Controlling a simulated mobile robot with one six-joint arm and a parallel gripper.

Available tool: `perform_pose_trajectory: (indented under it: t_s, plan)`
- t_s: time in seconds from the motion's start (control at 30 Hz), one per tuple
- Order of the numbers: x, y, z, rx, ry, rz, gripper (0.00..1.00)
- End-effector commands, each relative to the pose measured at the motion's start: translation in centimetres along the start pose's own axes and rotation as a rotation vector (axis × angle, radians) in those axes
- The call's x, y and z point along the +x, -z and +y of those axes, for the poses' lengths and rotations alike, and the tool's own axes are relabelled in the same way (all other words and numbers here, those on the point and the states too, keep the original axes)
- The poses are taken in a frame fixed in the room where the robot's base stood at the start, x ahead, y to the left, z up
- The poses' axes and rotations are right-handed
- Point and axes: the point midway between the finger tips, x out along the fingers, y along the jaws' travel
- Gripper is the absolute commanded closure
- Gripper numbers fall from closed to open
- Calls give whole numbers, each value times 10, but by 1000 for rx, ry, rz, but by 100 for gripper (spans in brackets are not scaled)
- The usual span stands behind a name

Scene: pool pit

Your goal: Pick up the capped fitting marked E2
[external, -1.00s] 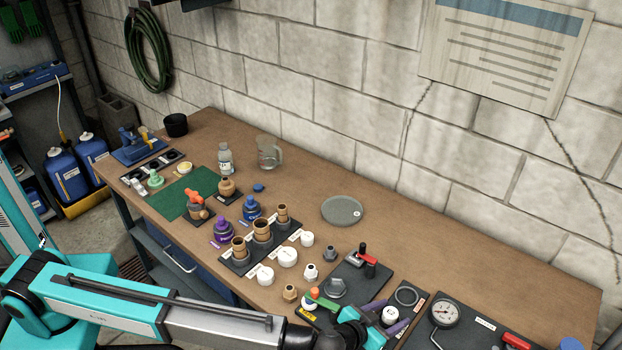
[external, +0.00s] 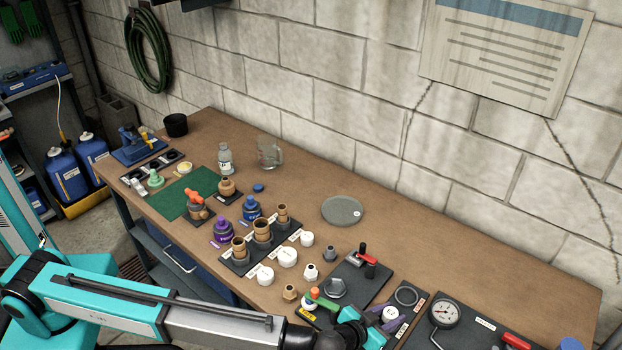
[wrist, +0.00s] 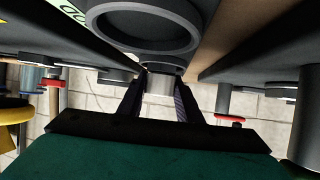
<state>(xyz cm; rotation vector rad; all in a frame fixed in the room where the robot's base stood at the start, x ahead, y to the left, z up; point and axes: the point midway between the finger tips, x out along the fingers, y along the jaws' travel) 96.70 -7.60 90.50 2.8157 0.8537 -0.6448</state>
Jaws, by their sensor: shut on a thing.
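A small white-topped fitting (external: 391,313) is between the purple fingers of my gripper (external: 386,317), near the front edge of the bench in the external view. My gripper is shut on it. In the wrist view the two dark fingers (wrist: 158,100) press on either side of a pale grey cylinder (wrist: 160,84), the held fitting. I cannot read an E2 mark on it. Whether it still touches what is under it cannot be told.
A dark ring (external: 406,295) lies on a plate just behind my gripper. A pressure gauge (external: 444,313) stands to the right.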

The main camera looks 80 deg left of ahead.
Motion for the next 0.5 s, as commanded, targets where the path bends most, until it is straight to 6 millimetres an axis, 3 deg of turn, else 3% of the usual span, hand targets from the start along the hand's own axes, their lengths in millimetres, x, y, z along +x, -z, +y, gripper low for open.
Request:
perform_pose_trajectory:
  t_s: [0.27,0.5]
  plan:
    - [-3,6,0,-1,-1,1,91]
    - [-13,28,0,-1,0,2,91]
